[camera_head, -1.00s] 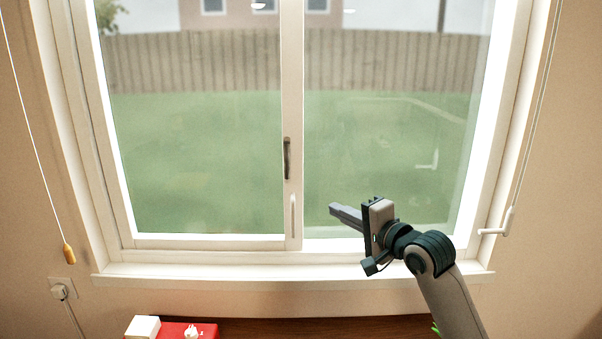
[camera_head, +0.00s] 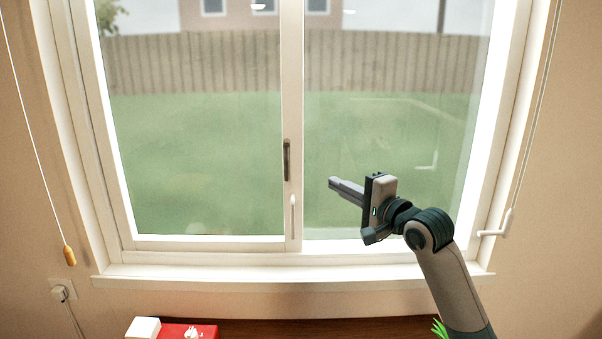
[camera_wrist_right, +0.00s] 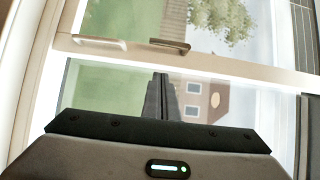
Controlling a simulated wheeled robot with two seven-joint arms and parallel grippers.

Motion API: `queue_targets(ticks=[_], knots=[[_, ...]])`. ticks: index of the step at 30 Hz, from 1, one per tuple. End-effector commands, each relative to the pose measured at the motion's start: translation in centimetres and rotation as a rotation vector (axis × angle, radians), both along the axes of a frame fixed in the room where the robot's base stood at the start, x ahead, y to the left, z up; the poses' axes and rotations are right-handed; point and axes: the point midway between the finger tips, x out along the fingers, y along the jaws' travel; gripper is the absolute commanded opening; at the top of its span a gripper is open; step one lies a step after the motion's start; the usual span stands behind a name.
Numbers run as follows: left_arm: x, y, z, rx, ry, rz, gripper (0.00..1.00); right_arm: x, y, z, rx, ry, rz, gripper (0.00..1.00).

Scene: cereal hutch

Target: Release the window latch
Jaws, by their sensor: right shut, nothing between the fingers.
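The window (camera_head: 200,120) has two glass panes with a white middle stile. A dark upright latch handle (camera_head: 286,160) sits on the stile, with a white handle (camera_head: 293,214) below it. In the right wrist view the dark handle (camera_wrist_right: 170,46) and the white handle (camera_wrist_right: 100,42) lie along the stile, beyond the fingers. My right gripper (camera_head: 332,183) is shut and empty, pointing left in front of the right pane. It is to the right of the dark handle and a little lower, apart from it. Its fingers also show in the right wrist view (camera_wrist_right: 160,78). My left gripper is out of view.
A white sill (camera_head: 200,276) runs below the window. A red box (camera_head: 195,331) and a white block (camera_head: 143,327) stand on a brown surface below. A cord with an orange pull (camera_head: 69,255) hangs at left; a white crank (camera_head: 497,231) hangs at right.

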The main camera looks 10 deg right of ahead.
Motion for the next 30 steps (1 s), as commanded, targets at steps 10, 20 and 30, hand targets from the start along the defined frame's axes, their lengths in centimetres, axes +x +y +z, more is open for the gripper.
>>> queue_targets(ticks=[10,20,30], knots=[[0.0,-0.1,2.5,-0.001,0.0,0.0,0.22,4.8,1.9,0.4,0.001,0.004,0.0,0.0],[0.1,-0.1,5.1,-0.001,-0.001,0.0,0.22,8.8,4.8,0.4,-0.001,0.002,0.001,0.0],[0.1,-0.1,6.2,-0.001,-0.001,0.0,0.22,9.7,7.0,0.0,-0.002,0.001,-0.002,0.0]])
